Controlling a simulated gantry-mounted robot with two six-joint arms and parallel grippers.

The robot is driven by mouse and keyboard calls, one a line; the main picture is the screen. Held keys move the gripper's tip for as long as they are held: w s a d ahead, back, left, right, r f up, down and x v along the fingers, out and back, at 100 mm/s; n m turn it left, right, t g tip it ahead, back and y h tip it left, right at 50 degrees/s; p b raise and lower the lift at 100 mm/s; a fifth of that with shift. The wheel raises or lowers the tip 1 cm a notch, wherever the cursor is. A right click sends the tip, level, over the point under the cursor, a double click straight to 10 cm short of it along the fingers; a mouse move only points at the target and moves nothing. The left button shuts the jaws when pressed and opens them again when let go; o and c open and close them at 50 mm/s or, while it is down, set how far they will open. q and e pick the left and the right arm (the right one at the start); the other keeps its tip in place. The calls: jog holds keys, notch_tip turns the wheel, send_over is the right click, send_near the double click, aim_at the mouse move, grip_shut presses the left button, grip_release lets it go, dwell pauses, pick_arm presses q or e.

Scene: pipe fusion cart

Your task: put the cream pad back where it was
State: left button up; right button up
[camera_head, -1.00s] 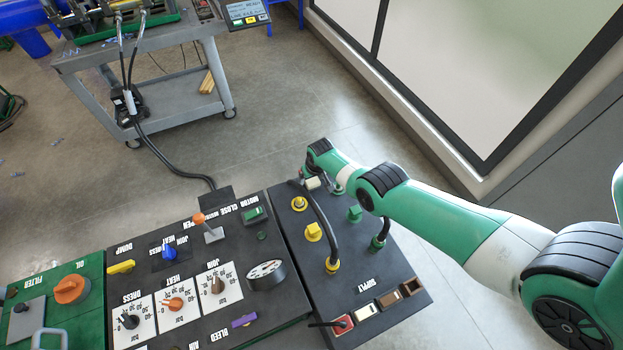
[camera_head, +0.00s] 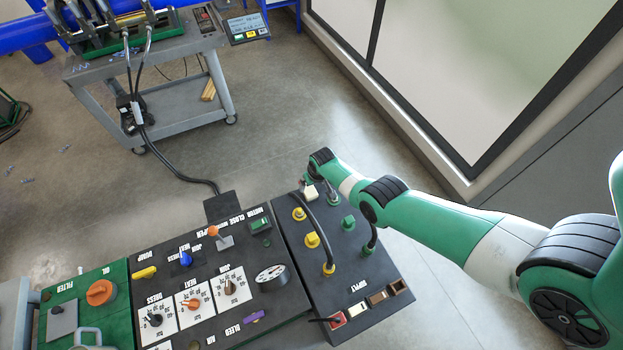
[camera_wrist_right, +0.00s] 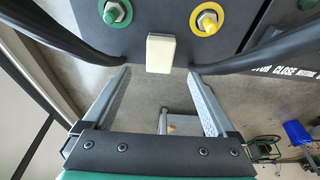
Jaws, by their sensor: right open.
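The cream pad (camera_head: 311,194) is a small pale block at the far edge of the dark supply panel, close to my right gripper (camera_head: 319,188). In the right wrist view the cream pad (camera_wrist_right: 160,53) is at the panel edge, between a green and a yellow fitting. My right gripper (camera_wrist_right: 159,74) is open, with its fingertips on either side of the pad's near end and a gap on both sides. The pad is not clamped. Whether the fingertips overlap it in depth is unclear. My left gripper is not in view.
The supply panel (camera_head: 340,265) carries yellow fittings (camera_head: 312,240), green fittings (camera_head: 348,223) and black hoses near the gripper. Its front edge has a red switch (camera_head: 338,320) and a row of pale and brown inserts (camera_head: 378,298). The control panel (camera_head: 215,265) adjoins it. Floor lies beyond.

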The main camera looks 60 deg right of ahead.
pick_arm(q)
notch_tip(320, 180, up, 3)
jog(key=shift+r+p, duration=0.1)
jog(key=shift+p, duration=0.8)
